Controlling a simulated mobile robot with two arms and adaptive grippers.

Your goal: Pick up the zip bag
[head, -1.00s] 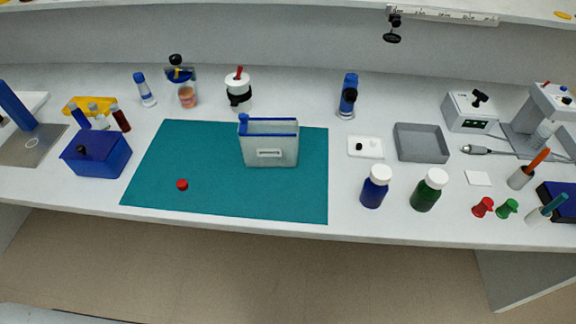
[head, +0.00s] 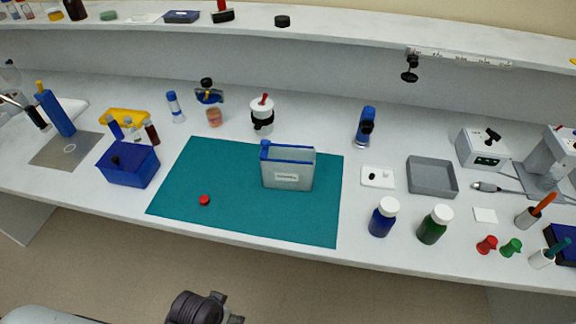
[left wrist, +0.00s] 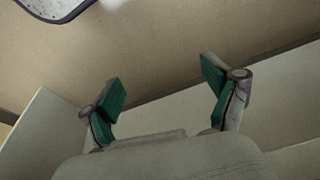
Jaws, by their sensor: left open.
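The zip bag (head: 288,170) stands upright on the teal mat (head: 240,222), a pale see-through pouch with a blue top edge, a blue slider at its left corner and a white label on its front. My left gripper (left wrist: 163,90) is open and empty in the left wrist view, with its two green-padded fingers apart. That view shows only plain tan and grey surfaces beyond them, not the bag. In the head view a dark part of my arm shows at the bottom edge, below and apart from the table. My right gripper is in neither view.
A small red cap (head: 204,200) lies on the mat. Right of the mat stand a blue bottle (head: 383,217) and a green bottle (head: 435,225); a grey tray (head: 432,178) is behind. A blue box (head: 128,165) stands at left. The mat around the bag is mostly clear.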

